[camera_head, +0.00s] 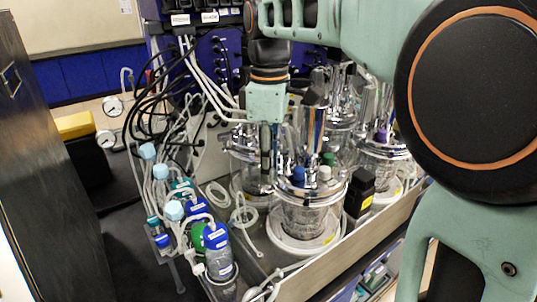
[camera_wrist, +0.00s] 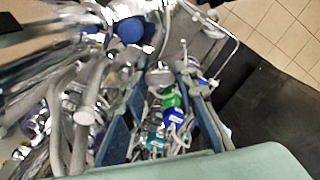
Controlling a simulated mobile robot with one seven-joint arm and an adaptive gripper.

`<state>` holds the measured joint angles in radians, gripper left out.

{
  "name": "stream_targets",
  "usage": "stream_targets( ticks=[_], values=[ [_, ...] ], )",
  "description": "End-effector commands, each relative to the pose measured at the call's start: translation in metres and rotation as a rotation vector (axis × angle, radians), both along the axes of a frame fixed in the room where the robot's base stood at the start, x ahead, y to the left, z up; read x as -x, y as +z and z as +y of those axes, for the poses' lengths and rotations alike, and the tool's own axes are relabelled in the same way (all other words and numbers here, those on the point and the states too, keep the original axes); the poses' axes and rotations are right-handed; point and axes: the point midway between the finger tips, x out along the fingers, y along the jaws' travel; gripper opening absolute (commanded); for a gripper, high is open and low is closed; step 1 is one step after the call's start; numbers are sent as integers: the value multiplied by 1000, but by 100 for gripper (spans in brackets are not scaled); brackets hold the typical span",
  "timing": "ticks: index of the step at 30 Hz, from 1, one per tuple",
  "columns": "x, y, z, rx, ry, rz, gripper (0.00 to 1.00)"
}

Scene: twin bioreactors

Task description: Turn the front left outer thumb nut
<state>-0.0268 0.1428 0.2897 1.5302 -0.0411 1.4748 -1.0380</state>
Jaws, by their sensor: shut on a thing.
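My gripper (camera_head: 267,172) reaches straight down at the left rim of the front glass vessel (camera_head: 304,218), by its metal head plate (camera_head: 318,182). In the wrist view my gripper (camera_wrist: 163,84) has its two blue-grey fingers on either side of a small round metal thumb nut (camera_wrist: 161,76), and is shut on it. The nut sits between the fingertips, beside the shiny metal of the vessel top. In the head view the nut is hidden by the fingers or too small to make out.
Blue-capped bottles (camera_head: 217,250) with tubing stand left of the vessel. Blue (camera_head: 298,174) and white (camera_head: 324,173) caps rise from the head plate close to my fingers. A black box (camera_head: 359,190) stands to the right. More glassware and loose tubes crowd behind.

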Motion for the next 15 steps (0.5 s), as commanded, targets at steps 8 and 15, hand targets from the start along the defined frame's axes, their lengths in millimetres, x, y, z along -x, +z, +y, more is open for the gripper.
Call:
stream_targets(
  ticks=[8, 15],
  values=[
    [0, 2, 0, -1, 261, 0, 2],
    [0, 2, 1, -1, 484, 0, 2]
  ],
)
